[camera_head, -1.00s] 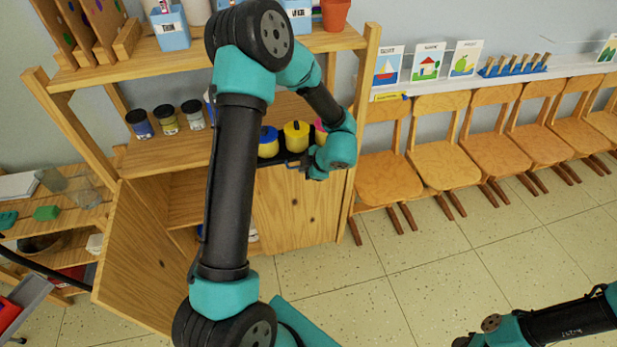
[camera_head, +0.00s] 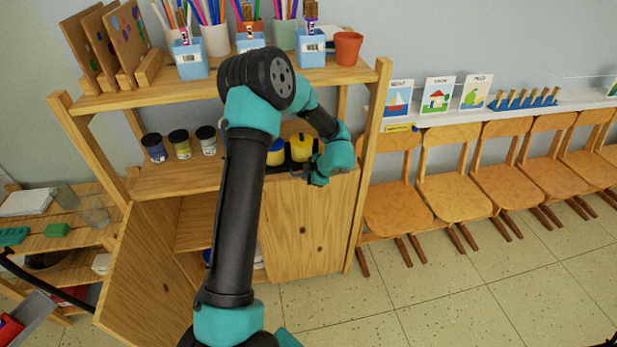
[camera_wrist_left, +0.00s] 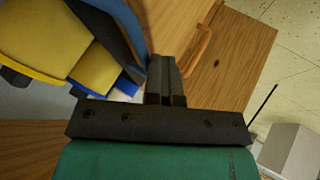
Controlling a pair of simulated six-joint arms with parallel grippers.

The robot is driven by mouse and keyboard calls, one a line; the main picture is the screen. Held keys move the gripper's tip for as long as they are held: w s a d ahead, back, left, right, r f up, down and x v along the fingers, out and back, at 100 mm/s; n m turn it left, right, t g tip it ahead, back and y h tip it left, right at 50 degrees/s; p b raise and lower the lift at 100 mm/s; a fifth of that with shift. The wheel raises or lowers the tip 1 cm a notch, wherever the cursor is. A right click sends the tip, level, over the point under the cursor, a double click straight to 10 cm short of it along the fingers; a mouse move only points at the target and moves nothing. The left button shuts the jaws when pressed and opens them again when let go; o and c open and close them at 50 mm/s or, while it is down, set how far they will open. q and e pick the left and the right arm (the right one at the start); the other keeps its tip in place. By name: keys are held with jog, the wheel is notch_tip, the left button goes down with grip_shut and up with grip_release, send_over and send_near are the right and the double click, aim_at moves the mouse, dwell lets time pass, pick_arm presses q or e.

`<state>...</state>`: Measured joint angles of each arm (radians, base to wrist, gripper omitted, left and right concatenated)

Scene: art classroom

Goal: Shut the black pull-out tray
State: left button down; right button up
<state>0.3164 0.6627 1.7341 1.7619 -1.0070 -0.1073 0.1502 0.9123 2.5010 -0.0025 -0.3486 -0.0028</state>
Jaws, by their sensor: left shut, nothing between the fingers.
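The black pull-out tray (camera_head: 288,163) is on the middle shelf of the wooden shelf unit, holding a blue-and-yellow pot (camera_head: 276,156) and a yellow pot (camera_head: 301,149). My left arm hides part of it. My left gripper (camera_head: 306,174) is at the tray's front, shut and empty. In the left wrist view the shut fingers (camera_wrist_left: 166,72) are close beside a dark wall, likely the tray's (camera_wrist_left: 118,30), with yellow and blue pots at upper left. I cannot tell whether they touch it. How far the tray is pulled out is unclear. My right gripper is not in view.
Below the tray is a closed wooden door (camera_head: 305,225); an open door (camera_head: 150,270) swings out at left. Three jars (camera_head: 180,144) stand left on the same shelf. Wooden chairs (camera_head: 395,190) line the wall at right. The floor in front is clear.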

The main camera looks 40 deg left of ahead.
pick_arm(q)
jog(key=s+d+r, duration=0.2)
jog(key=d+r, duration=0.5)
jog(key=d, duration=0.2)
jog(key=shift+d, duration=0.25)
dwell(0.4)
jog(key=s+d+f+m+t+h, duration=0.1)
jog(key=d+f+m+t+h, duration=0.15)
jog(key=f+m, duration=0.5)
jog(key=s+d+f+m+t+h, duration=0.2)
jog(key=d+f+m+t, duration=0.15)
jog(key=f+m, duration=0.45)
jog(key=s+d+f+m+g+h, duration=0.2)
jog(key=s+d+f+m+h, duration=0.1)
jog(key=s, duration=0.4)
jog(key=s+d+f+m+g+h, duration=0.3)
jog(key=s+d+f+m+h, duration=0.1)
jog(key=s+d+f+m, duration=0.2)
jog(key=shift+s+d+m, duration=0.45)
jog(key=shift+d, duration=0.5)
